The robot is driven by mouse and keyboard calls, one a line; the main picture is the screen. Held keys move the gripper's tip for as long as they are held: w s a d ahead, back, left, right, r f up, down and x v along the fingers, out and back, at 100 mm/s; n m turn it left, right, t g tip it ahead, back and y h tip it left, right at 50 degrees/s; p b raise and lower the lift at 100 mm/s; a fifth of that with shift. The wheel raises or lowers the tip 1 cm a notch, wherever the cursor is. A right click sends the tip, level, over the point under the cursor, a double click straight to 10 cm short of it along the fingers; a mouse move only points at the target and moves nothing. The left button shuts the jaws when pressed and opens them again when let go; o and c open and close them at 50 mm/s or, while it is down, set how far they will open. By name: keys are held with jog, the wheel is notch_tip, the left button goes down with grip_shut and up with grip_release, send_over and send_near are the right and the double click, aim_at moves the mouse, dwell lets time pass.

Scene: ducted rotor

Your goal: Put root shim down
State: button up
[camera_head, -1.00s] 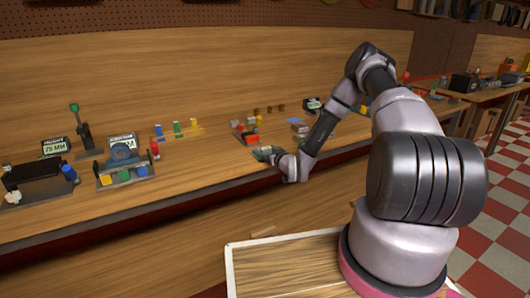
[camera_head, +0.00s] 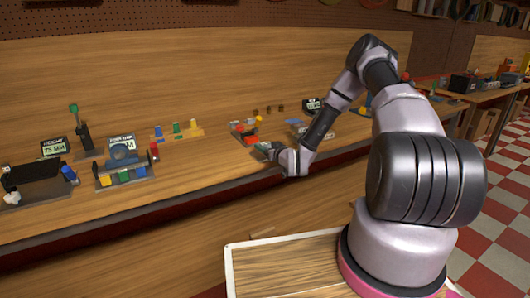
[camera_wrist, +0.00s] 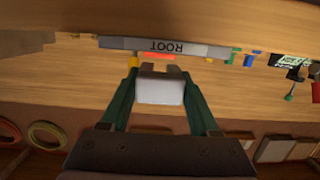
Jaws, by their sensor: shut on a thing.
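My gripper (camera_wrist: 160,92) has two dark green fingers on either side of a pale grey block (camera_wrist: 160,90) with two short prongs, seemingly the root shim. It is shut on this block. In the wrist view a long grey bar marked ROOT (camera_wrist: 165,47), upside down, lies just beyond the prongs. I cannot tell whether the prongs touch it. In the head view my gripper (camera_head: 267,148) is low over the bench's front part, close to a cluster with a red part (camera_head: 250,139). The held block is too small to make out there.
Bare wood lies between the blue fixture and my gripper. A yellow peg (camera_head: 258,120) stands behind the gripper.

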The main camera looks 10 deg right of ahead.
notch_tip(320, 180, up, 6)
jog(key=shift+d+r, duration=0.15)
jog(key=shift+r, duration=0.1)
jog(key=s+d+r+m+t+h, duration=0.1)
jog(key=s+d+r+m+h, duration=0.2)
jog(key=s+d, duration=0.4)
jog(key=n+y, duration=0.3)
send_over(265, 143)
jog(key=shift+d+f+g, duration=0.2)
jog(key=shift+f, duration=0.3)
jog(key=shift+d+f+g, duration=0.15)
jog(key=shift+f+g, duration=0.05)
jog(key=shift+f, duration=0.3)
jog(key=shift+w+a, duration=0.15)
jog(key=shift+a, duration=0.15)
jog(key=shift+f, duration=0.1)
notch_tip(265, 143, down, 9)
jog(key=shift+f, duration=0.2)
jog(key=shift+f, duration=0.15)
jog(key=o, duration=1.4)
jog(key=shift+c, duration=0.2)
jog(key=shift+f, duration=0.1)
